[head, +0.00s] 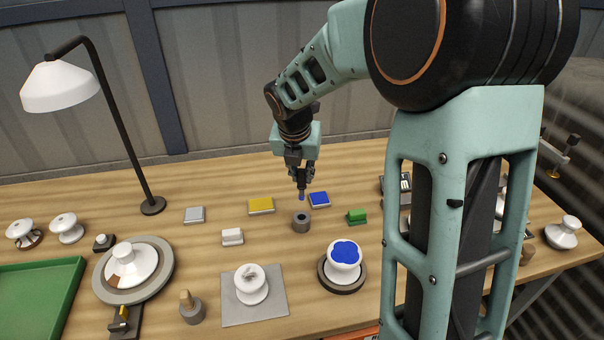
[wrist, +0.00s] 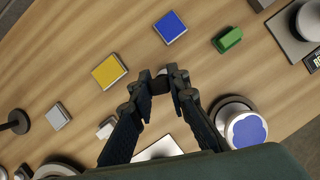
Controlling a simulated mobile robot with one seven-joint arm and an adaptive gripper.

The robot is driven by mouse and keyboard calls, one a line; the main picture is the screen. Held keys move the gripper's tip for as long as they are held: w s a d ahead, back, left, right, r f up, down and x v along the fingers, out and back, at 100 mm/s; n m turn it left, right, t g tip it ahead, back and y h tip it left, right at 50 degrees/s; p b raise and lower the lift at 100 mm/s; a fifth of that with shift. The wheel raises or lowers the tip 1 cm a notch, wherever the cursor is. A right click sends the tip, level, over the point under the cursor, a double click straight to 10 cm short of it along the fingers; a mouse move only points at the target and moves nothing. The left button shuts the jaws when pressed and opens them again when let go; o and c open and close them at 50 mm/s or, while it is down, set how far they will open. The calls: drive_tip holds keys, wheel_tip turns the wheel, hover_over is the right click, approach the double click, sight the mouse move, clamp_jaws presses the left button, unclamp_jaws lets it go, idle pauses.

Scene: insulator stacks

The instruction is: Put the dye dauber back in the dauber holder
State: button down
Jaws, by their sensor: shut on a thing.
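A blue pad (head: 319,199), a yellow pad (head: 261,206) and a green block (head: 357,216) lie around the cup. A white insulator with a blue top (head: 344,254) stands in front. Another cup (head: 193,312) holds a wooden-handled piece. A lamp (head: 110,110) stands left.

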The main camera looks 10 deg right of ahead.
sight(301, 187)
drive_tip(key=shift+r, duration=0.1)
drive_tip(key=shift+f+b, duration=1.55)
drive_tip(key=shift+f, duration=1.45)
drive_tip(key=shift+p, duration=0.95)
drive_tip(key=shift+f+b, duration=1.65)
drive_tip(key=shift+f, duration=0.9)
drive_tip(key=c, duration=1.8)
unclamp_jaws()
drive_tip(key=shift+o, duration=0.2)
drive_tip(key=v, duration=1.2)
